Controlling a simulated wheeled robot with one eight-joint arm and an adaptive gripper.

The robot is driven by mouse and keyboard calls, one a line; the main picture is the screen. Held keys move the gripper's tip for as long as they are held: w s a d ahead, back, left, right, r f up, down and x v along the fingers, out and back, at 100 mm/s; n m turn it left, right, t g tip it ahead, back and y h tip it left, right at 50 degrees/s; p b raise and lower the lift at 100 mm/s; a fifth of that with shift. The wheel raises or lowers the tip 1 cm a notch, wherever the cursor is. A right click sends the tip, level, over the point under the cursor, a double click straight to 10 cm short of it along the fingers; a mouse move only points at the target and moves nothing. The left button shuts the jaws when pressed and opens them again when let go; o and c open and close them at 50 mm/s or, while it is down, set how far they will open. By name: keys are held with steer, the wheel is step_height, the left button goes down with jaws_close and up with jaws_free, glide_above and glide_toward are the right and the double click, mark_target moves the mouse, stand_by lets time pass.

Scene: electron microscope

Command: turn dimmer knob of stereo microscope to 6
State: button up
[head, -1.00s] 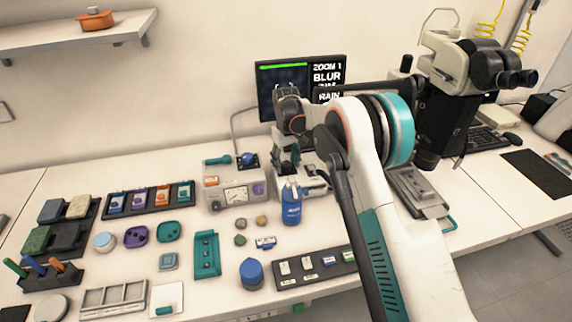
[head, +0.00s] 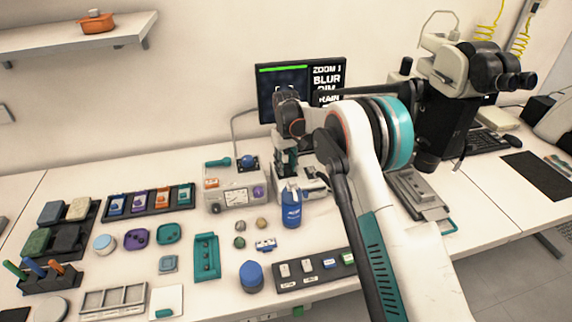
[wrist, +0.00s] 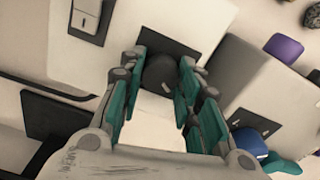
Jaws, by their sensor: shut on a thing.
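The dark round knob (wrist: 159,73) sits on a dark plate on a pale housing in the wrist view. My gripper (wrist: 163,78) has its teal fingers on both sides of this knob and is shut on it. No scale or number can be read on the knob. In the head view, the pale base of a microscope (head: 313,186) stands behind the blue bottle, partly hidden by my arm. My gripper's fingertips and the held knob cannot be made out there.
A control box (head: 228,198) with a gauge and a blue ball knob (head: 248,162) stands left of the microscope. A blue bottle (head: 291,212) is close in front. A monitor (head: 284,85) stands behind. A larger binocular microscope (head: 452,62) is at the right.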

steer(key=m, duration=0.5)
steer(key=shift+m+p, duration=0.3)
steer(key=shift+p, duration=0.1)
steer(key=m, duration=0.6)
steer(key=shift+p, duration=0.3)
steer(key=m, duration=0.5)
steer(key=shift+m, duration=0.4)
steer(key=m, duration=0.5)
steer(key=shift+m, duration=0.4)
steer(key=o, duration=1.1)
